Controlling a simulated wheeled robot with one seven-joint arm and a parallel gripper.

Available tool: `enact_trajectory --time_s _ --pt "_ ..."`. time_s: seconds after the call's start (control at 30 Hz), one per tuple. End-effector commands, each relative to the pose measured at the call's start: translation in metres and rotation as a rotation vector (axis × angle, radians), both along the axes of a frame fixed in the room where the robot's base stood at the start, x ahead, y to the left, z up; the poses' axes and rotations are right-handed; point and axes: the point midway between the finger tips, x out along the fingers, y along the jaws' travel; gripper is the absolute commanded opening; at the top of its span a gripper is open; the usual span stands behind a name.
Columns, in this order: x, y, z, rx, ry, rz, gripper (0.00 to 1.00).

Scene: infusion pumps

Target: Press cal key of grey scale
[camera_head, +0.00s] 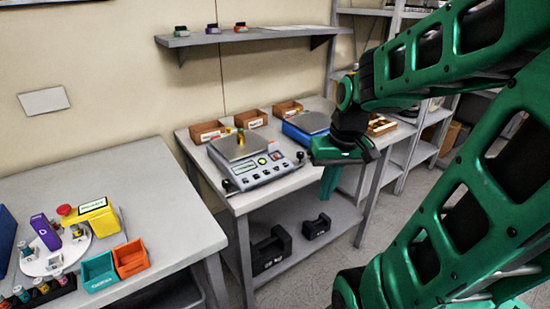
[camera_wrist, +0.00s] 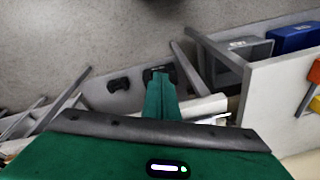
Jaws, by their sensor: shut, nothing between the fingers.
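The grey scale (camera_head: 262,172) stands on the middle table, with a flat metal pan (camera_head: 228,151) and a sloped front panel. The panel has a display, a yellow-green round spot and several dark keys, too small for me to tell which is the cal key. A small yellowish object (camera_head: 240,138) stands on the pan. My gripper (camera_head: 326,196) is shut and empty, pointing down to the right of the scale and apart from it. In the wrist view, its shut green fingers (camera_wrist: 160,98) point at the lower shelf and floor; the scale is not visible there.
A blue scale (camera_head: 296,135) stands behind the grey one, near cardboard bins (camera_head: 251,119). Dark weights (camera_head: 271,248) lie on the lower shelf (camera_head: 300,212). The left table (camera_head: 110,175) holds a yellow device (camera_head: 94,214) and teal and orange bins. A wall shelf (camera_head: 255,36) hangs above.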

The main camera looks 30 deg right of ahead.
Motion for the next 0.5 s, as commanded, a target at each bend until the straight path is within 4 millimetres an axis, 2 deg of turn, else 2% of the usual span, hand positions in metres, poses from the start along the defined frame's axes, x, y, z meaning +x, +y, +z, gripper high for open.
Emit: enact_trajectory --time_s 0.03,0.1,0.3,0.4,0.5 --pt "0.025 -0.006 -0.002 0.017 -0.041 0.031 0.0" --pt "0.061 -0.008 -0.002 0.045 -0.114 0.091 0.0" --pt "0.154 -0.018 0.005 0.159 -0.367 0.221 0.0" --pt "0.19 -0.027 0.016 0.218 -0.506 0.258 0.0" --pt "0.215 -0.036 0.03 0.269 -0.63 0.277 0.0"
